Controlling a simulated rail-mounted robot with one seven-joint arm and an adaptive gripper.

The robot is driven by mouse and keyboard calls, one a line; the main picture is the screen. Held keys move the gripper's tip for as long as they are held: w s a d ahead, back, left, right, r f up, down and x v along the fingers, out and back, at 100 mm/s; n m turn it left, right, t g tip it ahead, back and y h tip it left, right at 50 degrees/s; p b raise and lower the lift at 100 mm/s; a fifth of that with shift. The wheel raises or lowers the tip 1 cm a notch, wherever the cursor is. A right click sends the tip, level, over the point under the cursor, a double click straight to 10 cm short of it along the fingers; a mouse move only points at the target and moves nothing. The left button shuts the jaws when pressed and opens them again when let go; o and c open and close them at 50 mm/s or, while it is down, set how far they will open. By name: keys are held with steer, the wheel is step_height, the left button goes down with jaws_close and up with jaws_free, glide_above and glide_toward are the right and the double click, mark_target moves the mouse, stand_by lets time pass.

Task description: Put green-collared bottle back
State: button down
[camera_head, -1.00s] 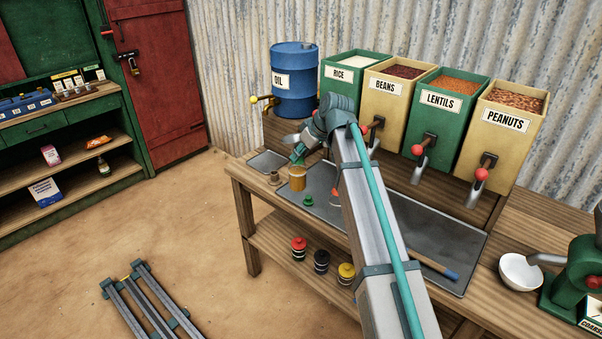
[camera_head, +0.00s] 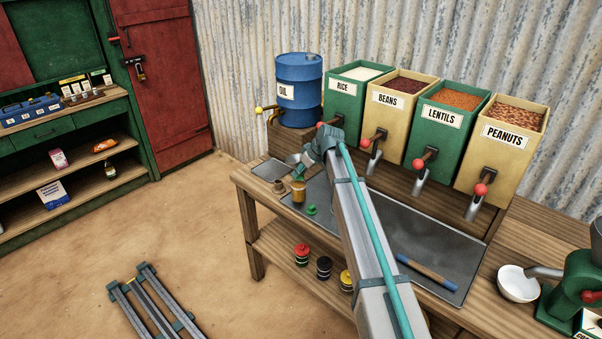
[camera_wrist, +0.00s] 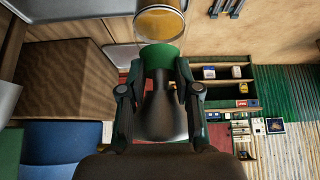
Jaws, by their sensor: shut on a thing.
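My gripper (camera_wrist: 160,78) is shut, its two fingers on either side of the green-collared bottle. In the wrist view the green collar (camera_wrist: 161,58) lies between the fingertips, and a dark grey flared part shows behind it. The arm and hand hide most of the held bottle there.
A small brown pot (camera_head: 279,187) stands left of the jar and a small green piece (camera_head: 311,210) in front. Red-, black- and yellow-topped containers (camera_head: 302,254) stand on the lower shelf. The oil drum (camera_head: 299,92) and labelled bins (camera_head: 441,125) stand behind.

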steer(key=shift+f, duration=0.85)
steer(key=shift+f, duration=0.1)
steer(key=c, duration=0.8)
jaws_free()
steer(key=shift+s, duration=0.1)
steer(key=shift+r, duration=0.2)
steer(key=b+v, duration=0.2)
steer(key=v, duration=1)
steer(key=shift+f, duration=0.1)
